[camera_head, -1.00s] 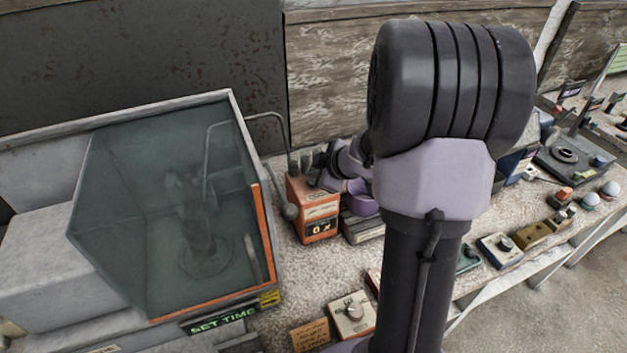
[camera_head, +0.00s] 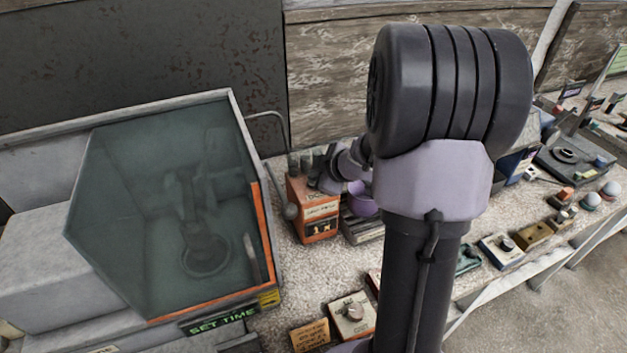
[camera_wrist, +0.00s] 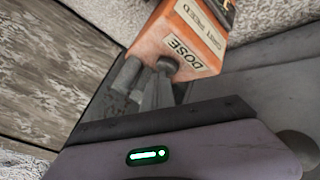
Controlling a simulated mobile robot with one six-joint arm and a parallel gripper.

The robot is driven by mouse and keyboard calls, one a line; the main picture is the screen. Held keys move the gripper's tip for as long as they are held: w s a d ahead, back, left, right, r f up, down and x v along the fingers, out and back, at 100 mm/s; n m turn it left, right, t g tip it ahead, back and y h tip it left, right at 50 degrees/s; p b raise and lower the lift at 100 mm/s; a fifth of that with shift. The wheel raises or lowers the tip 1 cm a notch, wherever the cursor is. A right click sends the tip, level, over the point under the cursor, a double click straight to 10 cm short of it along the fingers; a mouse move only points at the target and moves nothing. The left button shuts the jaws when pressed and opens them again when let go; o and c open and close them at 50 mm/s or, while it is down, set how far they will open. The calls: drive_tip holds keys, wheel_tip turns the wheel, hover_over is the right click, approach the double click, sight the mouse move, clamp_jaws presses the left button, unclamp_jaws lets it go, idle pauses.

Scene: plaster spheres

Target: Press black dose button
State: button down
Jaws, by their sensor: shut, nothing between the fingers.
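The orange dose box (camera_head: 316,212) stands on the bench, right of the glass cabinet. In the wrist view the box (camera_wrist: 185,35) shows its DOSE label near a small dark rounded shape (camera_wrist: 168,66), which may be the black dose button or a fingertip over it. My gripper (camera_head: 328,182) is shut and empty, close to the top right of the box. I cannot tell whether it touches the button. My arm hides part of the bench in the head view.
Grey upright cylinders (camera_head: 307,162) stand close behind the box. The glass cabinet (camera_head: 165,215) is near on the left. Small control boxes (camera_head: 352,315) line the front. Speckled bench (camera_head: 290,275) lies bare before the box.

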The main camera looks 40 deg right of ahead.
idle(0.3)
drive_tip(key=shift+r+p, duration=0.9)
drive_tip(key=shift+p, duration=0.25)
wheel_tip(320, 180, up, 5)
drive_tip(key=p, duration=0.5)
